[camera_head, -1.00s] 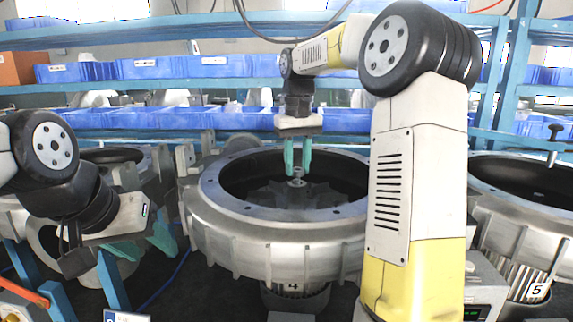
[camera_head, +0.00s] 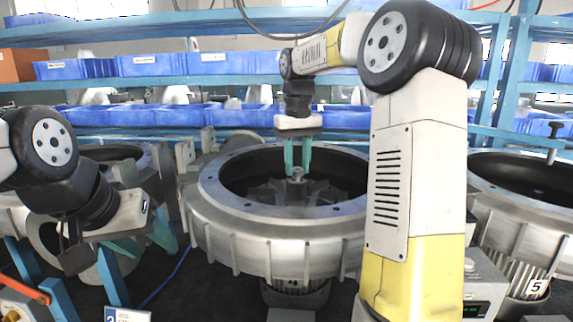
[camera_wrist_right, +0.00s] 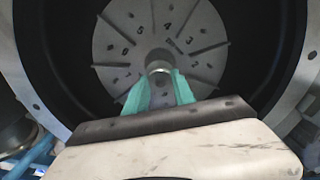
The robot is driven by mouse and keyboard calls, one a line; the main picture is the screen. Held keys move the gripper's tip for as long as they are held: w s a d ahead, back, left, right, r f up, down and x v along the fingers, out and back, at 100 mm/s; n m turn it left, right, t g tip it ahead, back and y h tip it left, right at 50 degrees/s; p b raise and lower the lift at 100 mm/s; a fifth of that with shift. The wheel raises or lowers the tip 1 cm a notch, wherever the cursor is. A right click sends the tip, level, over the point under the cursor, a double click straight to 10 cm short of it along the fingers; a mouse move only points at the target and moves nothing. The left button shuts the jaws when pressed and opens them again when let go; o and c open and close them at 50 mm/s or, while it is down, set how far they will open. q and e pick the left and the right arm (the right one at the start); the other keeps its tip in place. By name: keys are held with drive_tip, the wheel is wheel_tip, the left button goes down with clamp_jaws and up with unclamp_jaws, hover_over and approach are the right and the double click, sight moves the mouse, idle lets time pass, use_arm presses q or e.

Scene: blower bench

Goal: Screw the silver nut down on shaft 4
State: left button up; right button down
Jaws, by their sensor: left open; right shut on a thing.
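The silver nut (camera_wrist_right: 158,67) is at the hub in the middle of the finned impeller disc (camera_wrist_right: 122,47) inside the big housing marked 4 (camera_head: 226,212). It also shows as a small grey piece in the head view (camera_head: 298,173). My right gripper (camera_wrist_right: 162,74) points down into the housing and is shut on the nut, its green fingers on either side. Shaft 4 is mostly hidden under the nut; I cannot tell how far down the nut sits. My left gripper (camera_head: 150,244) is open and empty at the left, clear of the housing.
Another housing marked 5 (camera_head: 530,205) stands at the right, and a further one (camera_head: 112,153) at the left. The housing rim surrounds my right gripper. Shelves with blue bins (camera_head: 150,65) run behind. My right arm hides the right side of housing 4.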

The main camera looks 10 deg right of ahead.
drive_tip(key=shift+f, duration=0.35)
idle(0.7)
drive_tip(key=m, duration=2.5)
drive_tip(key=c, duration=1.3)
unclamp_jaws()
drive_tip(key=shift+d, duration=0.1)
drive_tip(key=shift+c, duration=0.2)
